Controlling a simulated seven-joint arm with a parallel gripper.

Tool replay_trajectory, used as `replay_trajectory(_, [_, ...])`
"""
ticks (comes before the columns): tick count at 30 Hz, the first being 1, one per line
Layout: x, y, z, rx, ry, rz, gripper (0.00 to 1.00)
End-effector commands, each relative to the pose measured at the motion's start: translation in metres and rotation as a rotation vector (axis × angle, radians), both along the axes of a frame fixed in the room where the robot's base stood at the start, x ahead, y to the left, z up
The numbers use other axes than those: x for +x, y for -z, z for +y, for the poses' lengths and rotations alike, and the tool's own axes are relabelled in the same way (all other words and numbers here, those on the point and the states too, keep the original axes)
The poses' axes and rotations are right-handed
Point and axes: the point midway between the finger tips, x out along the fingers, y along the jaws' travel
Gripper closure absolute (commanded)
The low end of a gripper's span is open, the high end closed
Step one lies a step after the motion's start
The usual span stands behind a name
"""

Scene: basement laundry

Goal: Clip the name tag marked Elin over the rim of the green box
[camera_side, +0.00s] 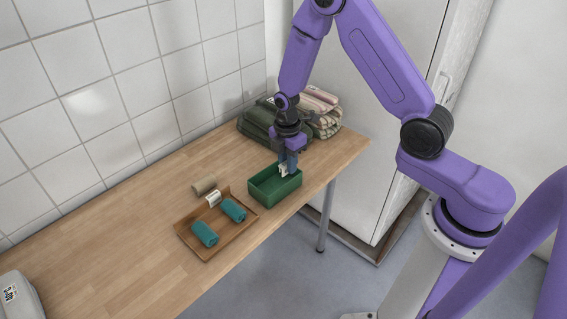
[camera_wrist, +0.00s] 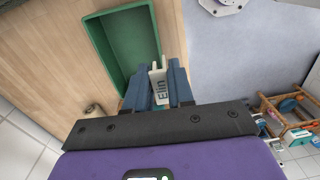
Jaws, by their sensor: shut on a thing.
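The green box (camera_side: 275,193) is open-topped and stands on the wooden table near its front edge. It shows at the top left in the wrist view (camera_wrist: 118,50). My gripper (camera_side: 289,170) points down at the far right part of the box. Its blue fingers are shut on the white name tag (camera_wrist: 159,88), whose dark lettering reads Elin in the wrist view. The tag also shows in the side view (camera_side: 283,170), low between the fingers. Its lower end is close to the box's rim; I cannot tell whether it touches or straddles it.
A brown tray (camera_side: 208,246) holds two teal rolls (camera_side: 233,210); another white tag (camera_side: 213,198) is at its back edge. A beige cylinder (camera_side: 204,185) lies behind. Folded towels (camera_side: 262,122) are stacked behind my gripper. A grey object (camera_side: 18,298) with a label sits at the left.

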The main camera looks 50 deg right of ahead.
Motion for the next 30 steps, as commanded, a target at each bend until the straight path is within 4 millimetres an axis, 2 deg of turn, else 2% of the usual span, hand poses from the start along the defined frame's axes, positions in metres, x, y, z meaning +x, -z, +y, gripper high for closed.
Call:
replay_trajectory(8, [0.0,0.004,0.0,0.0,0.0,0.0,1.0])
replay_trajectory(30, [0.0,0.048,0.0,0.0,0.0,0.0,1.0])
